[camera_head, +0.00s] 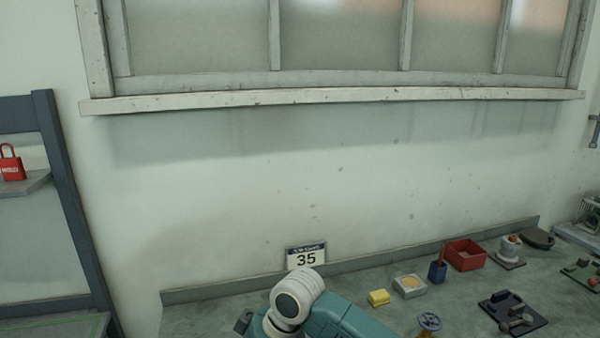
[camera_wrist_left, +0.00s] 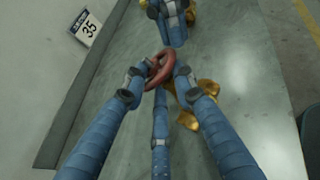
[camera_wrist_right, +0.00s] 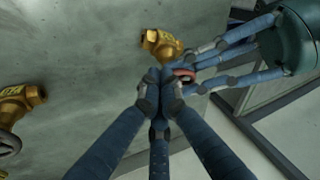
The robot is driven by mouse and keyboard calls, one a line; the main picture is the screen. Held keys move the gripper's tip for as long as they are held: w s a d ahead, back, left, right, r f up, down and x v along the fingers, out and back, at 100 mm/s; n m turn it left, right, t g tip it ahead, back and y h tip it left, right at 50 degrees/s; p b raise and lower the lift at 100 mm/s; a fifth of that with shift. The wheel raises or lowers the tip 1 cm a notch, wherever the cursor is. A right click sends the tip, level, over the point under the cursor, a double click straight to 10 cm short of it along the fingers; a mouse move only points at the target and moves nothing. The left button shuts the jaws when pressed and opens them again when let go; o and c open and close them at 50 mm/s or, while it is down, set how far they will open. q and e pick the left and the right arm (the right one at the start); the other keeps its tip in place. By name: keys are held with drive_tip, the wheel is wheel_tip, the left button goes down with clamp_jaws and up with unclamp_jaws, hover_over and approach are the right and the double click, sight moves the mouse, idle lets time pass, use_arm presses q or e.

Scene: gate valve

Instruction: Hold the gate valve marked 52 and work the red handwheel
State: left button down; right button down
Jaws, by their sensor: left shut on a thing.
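In the left wrist view the red handwheel (camera_wrist_left: 160,68) sits between the fingertips of my left gripper (camera_wrist_left: 158,76), which is shut on it. The brass gate valve (camera_wrist_left: 197,102) is just beyond, partly hidden by a finger. It also shows in the right wrist view (camera_wrist_right: 160,45). My right gripper (camera_wrist_right: 160,85) has its fingertips close together, by the brass body and the wheel; I cannot tell whether they grip it. I cannot read a number on the valve. Neither gripper shows in the head view.
A sign reading 35 (camera_head: 306,257) stands at the wall. Another brass valve (camera_wrist_right: 20,100) with a grey handwheel lies at left in the right wrist view. A yellow block (camera_head: 379,297), a red bin (camera_head: 464,255) and a dark fixture (camera_head: 512,312) stand on the grey bench.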

drive_tip(key=shift+s+a, duration=0.65)
drive_tip(key=shift+s, duration=0.15)
drive_tip(key=shift+s+a, duration=0.15)
drive_tip(key=shift+s+a+r, duration=0.15)
drive_tip(key=shift+s+a, duration=0.15)
drive_tip(key=shift+a, duration=0.1)
drive_tip(key=shift+s, duration=0.2)
wheel_tip(320, 180, up, 6)
drive_tip(key=w, duration=0.2)
drive_tip(key=shift+w+d, duration=0.2)
drive_tip(key=shift+d, duration=0.1)
